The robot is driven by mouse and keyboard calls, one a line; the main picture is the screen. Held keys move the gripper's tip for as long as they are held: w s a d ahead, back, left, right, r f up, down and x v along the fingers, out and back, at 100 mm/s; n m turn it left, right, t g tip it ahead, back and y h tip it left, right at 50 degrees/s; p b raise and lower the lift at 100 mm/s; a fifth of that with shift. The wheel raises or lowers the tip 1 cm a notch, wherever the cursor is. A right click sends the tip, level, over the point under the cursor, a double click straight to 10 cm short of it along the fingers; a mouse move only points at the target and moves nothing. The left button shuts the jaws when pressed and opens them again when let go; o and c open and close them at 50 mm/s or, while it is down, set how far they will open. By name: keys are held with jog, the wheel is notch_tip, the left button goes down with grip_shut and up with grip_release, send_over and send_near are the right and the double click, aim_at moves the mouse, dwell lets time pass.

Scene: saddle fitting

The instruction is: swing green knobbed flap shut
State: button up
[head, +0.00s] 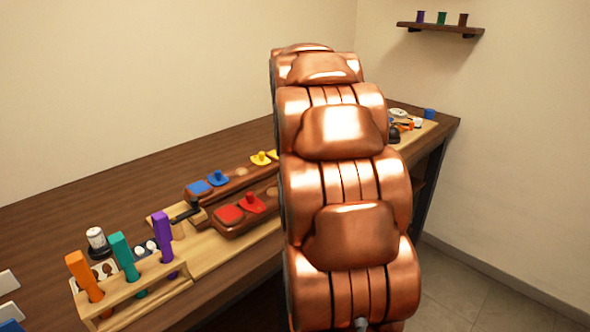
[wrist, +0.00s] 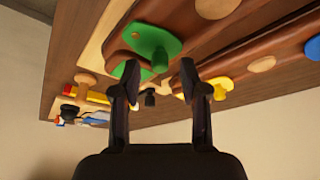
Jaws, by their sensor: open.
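The green flap (wrist: 143,42) lies on a reddish-brown leather-like piece in the wrist view. Its green knob (wrist: 160,60) stands out from the plate toward my gripper. My gripper (wrist: 160,72) is open, with one dark finger on each side of the knob's line. The gap between the fingers is empty at the tips, and I cannot tell whether the knob is between them in depth. In the head view my copper-coloured arm hides the green flap and the gripper.
A yellow flap (wrist: 222,86) lies right of my gripper. In the head view, red (head: 250,203), blue (head: 217,178) and yellow (head: 260,158) knobbed flaps sit left of my arm. A wooden rack (head: 150,296) holds coloured handles at the front left. Small tools lie at the bench's far end.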

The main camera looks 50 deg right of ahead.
jog(key=v, duration=1)
jog(key=shift+r, duration=0.15)
dwell(0.4)
jog(key=s+a+f+n+g+y, duration=0.1)
jog(key=s+a+f+n, duration=0.2)
jog(key=a, duration=0.4)
jog(key=s+a+f+g+y, duration=0.1)
jog(key=s+a+f, duration=0.2)
jog(key=a+f, duration=0.3)
jog(key=s+a+f+n+g+y, duration=0.1)
jog(key=s+a+f+n, duration=0.15)
jog(key=a, duration=0.65)
jog(key=s+a+f+n+g, duration=0.1)
jog(key=s+a+f+n, duration=0.1)
jog(key=s+a+f, duration=0.45)
jog(key=s+a+f+n+g, duration=0.2)
jog(key=s+a+f, duration=0.15)
jog(key=s, duration=0.65)
notch_tip(320, 180, up, 14)
jog(key=t+p, duration=0.1)
jog(key=p, duration=1.2)
jog(key=shift+w+a, duration=0.15)
jog(key=shift+a, duration=0.05)
